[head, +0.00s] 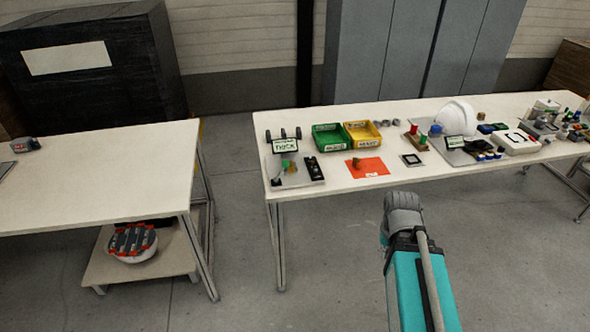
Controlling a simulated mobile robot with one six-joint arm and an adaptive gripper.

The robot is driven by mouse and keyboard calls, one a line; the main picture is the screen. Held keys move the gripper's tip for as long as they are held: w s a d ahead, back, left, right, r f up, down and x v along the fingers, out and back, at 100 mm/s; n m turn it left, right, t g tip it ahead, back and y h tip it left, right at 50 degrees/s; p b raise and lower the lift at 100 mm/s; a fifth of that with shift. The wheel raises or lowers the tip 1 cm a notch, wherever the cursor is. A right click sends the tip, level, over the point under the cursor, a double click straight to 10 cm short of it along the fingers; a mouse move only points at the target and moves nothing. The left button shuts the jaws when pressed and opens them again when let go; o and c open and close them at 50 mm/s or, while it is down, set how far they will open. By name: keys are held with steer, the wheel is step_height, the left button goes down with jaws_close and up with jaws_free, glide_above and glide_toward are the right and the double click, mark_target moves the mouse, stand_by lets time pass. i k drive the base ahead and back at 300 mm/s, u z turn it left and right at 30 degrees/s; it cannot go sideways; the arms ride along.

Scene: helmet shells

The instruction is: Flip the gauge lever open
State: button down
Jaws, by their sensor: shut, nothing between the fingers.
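I cannot pick out the gauge lever for certain at this distance. A grey plate (309,181) at the left end of the right-hand table carries a small green and tan upright part (289,166) and a black block (311,169); whether one is the gauge lever I cannot tell. My arm reaches up from the bottom right, in front of the table and apart from these things. Its grey joint shows, but no gripper fingers are visible.
The right-hand table (345,112) also holds green (328,138) and yellow (362,134) bins, an orange sheet (370,168) and a white helmet shell (457,116). Another table (90,185) stands left, with a low shelf (172,254) below. Floor (235,240) between the tables is clear.

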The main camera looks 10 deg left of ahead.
mark_target(285, 163)
steer(key=k, duration=1.2)
steer(key=z, duration=0.4)
steer(key=i, duration=0.75)
steer(key=z, duration=0.5)
steer(key=i, duration=0.95)
steer(key=u, duration=0.55)
steer(key=i, duration=0.45)
steer(key=u, duration=0.55)
